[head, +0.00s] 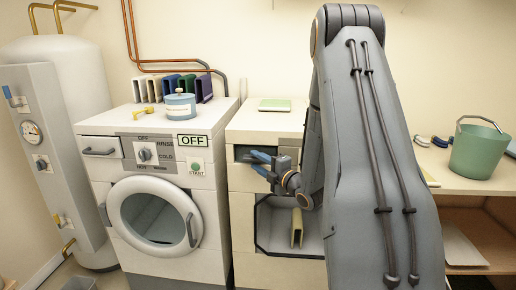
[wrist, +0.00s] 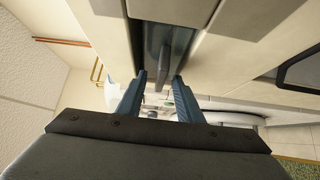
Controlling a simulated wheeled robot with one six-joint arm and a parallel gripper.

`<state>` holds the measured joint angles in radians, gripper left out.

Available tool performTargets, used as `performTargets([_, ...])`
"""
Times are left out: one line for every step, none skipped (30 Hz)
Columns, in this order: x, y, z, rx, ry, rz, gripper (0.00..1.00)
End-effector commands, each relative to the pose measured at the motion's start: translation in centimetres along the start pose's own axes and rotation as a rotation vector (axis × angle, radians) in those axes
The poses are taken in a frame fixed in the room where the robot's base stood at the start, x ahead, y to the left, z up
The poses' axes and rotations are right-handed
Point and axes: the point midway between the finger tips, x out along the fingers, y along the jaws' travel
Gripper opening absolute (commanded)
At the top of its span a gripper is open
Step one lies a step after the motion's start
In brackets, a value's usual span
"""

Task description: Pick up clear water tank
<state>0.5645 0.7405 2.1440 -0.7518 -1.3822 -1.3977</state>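A dark, partly see-through panel (head: 243,153), which looks like the front of the clear water tank, sits in the upper slot of the right-hand white machine. In the wrist view the tank front (wrist: 150,42) is recessed in the pale casing, with a narrow upright grey grip on it. My gripper (head: 259,164) is at this slot with its blue fingers pointing at it. In the wrist view my gripper (wrist: 160,77) is open, one finger on each side of the grip. I cannot tell whether either finger touches it. The tank's body is hidden inside the machine.
Below the slot, an open compartment (head: 283,248) holds an upright tan piece (head: 297,228). A washing machine (head: 118,207) with a round door stands at left, beside a boiler (head: 75,85). A green bucket (head: 480,149) stands on the right shelf. My arm covers the middle right.

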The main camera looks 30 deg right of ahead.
Motion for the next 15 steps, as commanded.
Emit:
performTargets([0.6, 0.03, -0.07, 0.0, 0.001, -0.001, 0.33])
performTargets([0.84, -0.02, -0.07, 0.001, 0.001, -0.001, 0.33])
performTargets([1.09, -0.05, -0.05, 0.001, 0.0, -0.002, 0.33])
performTargets([1.23, -0.05, -0.03, 0.001, 0.0, -0.001, 0.33])
performTargets([1.31, -0.05, -0.01, 0.001, -0.001, -0.001, 0.33])
performTargets([1.37, -0.06, 0.01, 0.001, -0.001, -0.001, 0.33])
performTargets([1.38, -0.07, 0.01, 0.001, -0.001, -0.001, 0.33])
performTargets([1.37, -0.08, 0.01, 0.001, -0.001, -0.001, 0.33])
performTargets([1.36, -0.08, 0.01, 0.001, -0.001, -0.001, 0.33])
performTargets([1.36, -0.09, 0.01, 0.001, -0.001, -0.001, 0.33])
performTargets([1.35, -0.09, 0.01, 0.001, -0.001, -0.001, 0.33])
performTargets([1.35, -0.09, 0.01, 0.001, -0.001, -0.001, 0.28])
performTargets([1.35, -0.09, 0.01, 0.001, -0.001, -0.001, 0.23])
performTargets([1.34, -0.08, 0.01, 0.001, -0.001, -0.001, 0.18])
performTargets([1.34, -0.09, 0.01, 0.001, -0.001, -0.001, 0.11])
